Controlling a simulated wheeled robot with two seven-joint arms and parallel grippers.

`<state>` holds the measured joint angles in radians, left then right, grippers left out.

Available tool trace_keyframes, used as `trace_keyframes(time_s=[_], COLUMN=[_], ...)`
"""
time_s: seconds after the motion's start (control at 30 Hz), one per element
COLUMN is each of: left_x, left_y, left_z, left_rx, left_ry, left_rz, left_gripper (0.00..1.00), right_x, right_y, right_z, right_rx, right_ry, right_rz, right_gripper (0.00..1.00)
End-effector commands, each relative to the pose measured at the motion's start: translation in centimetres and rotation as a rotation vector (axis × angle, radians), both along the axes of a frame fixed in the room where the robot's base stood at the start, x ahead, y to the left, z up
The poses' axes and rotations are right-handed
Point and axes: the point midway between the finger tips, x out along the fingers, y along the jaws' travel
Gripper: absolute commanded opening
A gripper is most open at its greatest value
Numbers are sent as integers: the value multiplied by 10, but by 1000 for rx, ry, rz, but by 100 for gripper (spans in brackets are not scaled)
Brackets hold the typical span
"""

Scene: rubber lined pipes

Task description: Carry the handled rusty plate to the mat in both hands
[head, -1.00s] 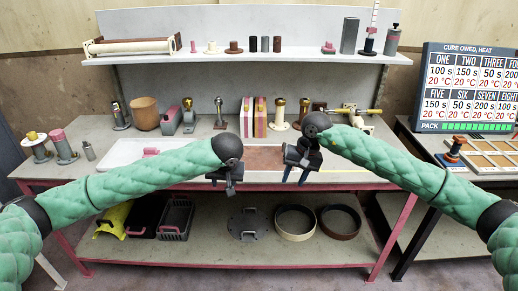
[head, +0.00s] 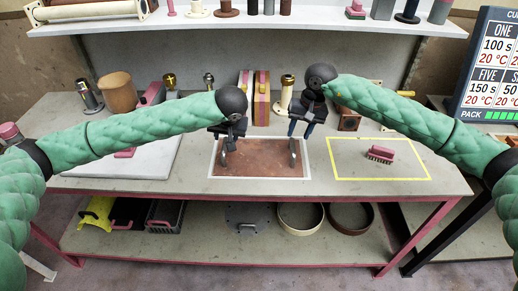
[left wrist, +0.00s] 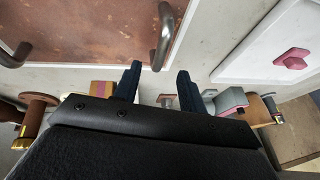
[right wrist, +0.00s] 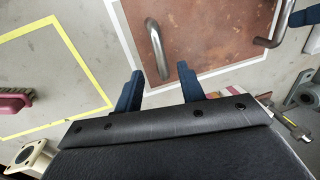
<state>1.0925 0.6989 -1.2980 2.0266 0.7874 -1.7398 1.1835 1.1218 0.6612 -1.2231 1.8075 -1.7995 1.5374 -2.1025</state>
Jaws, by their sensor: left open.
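The rusty plate (head: 260,165) lies flat on the bench inside a white outline. It has an upright metal bar handle on its left (head: 224,154) and another on its right (head: 293,153). My left gripper (head: 230,140) is open and empty over the left handle; in the left wrist view that handle (left wrist: 163,35) is just ahead of the fingers. My right gripper (head: 300,126) is open and empty near the right handle, which is ahead of its fingers in the right wrist view (right wrist: 155,50). I cannot tell for certain which surface is the mat.
A yellow outline (head: 380,179) on the bench at right holds a pink brush (head: 380,154). A white slab (head: 140,165) with a pink piece on it lies at left. Pink and yellow blocks (head: 255,98) and posts stand behind the plate. The front bench strip is clear.

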Motion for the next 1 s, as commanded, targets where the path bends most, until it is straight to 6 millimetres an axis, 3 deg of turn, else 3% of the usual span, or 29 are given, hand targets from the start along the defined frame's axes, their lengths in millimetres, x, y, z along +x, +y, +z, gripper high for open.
trace_keyframes(time_s=[0.27, 0.8, 1.0], left_x=[1, 25, 29], left_y=[1, 13, 15], left_z=[-3, -60, -69], left_rx=[1, 1, 0], left_ry=[1, 0, 0], left_rz=[1, 0, 1], left_gripper=[42, 42, 42], right_x=[0, -1, 0], right_y=[1, 13, 15], right_z=[-3, -66, -75], right_rx=[0, 0, 0], right_ry=[1, 2, -1], right_rz=[0, -1, 0], right_gripper=[39, 39, 39])
